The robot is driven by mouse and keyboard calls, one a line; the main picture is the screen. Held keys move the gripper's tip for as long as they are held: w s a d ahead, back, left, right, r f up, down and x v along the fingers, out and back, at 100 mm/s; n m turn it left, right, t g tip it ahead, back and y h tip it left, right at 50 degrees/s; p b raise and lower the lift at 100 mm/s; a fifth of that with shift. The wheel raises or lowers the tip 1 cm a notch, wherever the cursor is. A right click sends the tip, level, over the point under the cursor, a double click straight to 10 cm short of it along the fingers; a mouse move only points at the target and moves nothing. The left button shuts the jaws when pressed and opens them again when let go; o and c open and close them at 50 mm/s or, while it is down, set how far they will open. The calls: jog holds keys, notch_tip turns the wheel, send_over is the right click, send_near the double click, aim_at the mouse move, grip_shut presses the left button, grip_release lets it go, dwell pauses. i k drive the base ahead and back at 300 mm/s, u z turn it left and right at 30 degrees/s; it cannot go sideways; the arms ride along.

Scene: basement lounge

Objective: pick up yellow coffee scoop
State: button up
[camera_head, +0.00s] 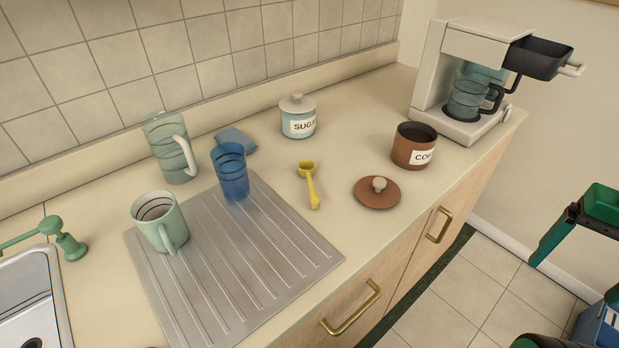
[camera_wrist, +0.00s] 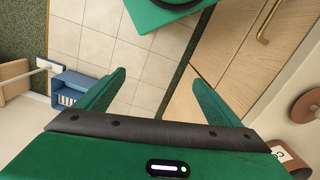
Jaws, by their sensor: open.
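The yellow coffee scoop (camera_head: 309,184) lies on the beige counter (camera_head: 345,133), bowl toward the wall and handle toward the front edge. It is between the ribbed drying mat (camera_head: 231,263) and the brown lid (camera_head: 377,191). I cannot see the scoop in the wrist view. My gripper (camera_wrist: 158,82) is open and empty in the wrist view, its two green fingers wide apart above the tiled floor. In the head view, green parts of my arm show at the right edge, away from the counter and well right of the scoop.
The sugar jar (camera_head: 298,117) stands behind the scoop; the open brown coffee canister (camera_head: 413,146) stands to its right. A blue glass (camera_head: 231,171) and green mug (camera_head: 159,220) are on the mat. A coffee maker (camera_head: 470,85) stands at the back right. Counter around the scoop is clear.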

aim_at(306, 168)
jog(key=u, duration=2.25)
jog(key=k, duration=1.45)
jog(key=z, duration=1.25)
jog(key=i, duration=1)
jog(key=z, duration=0.05)
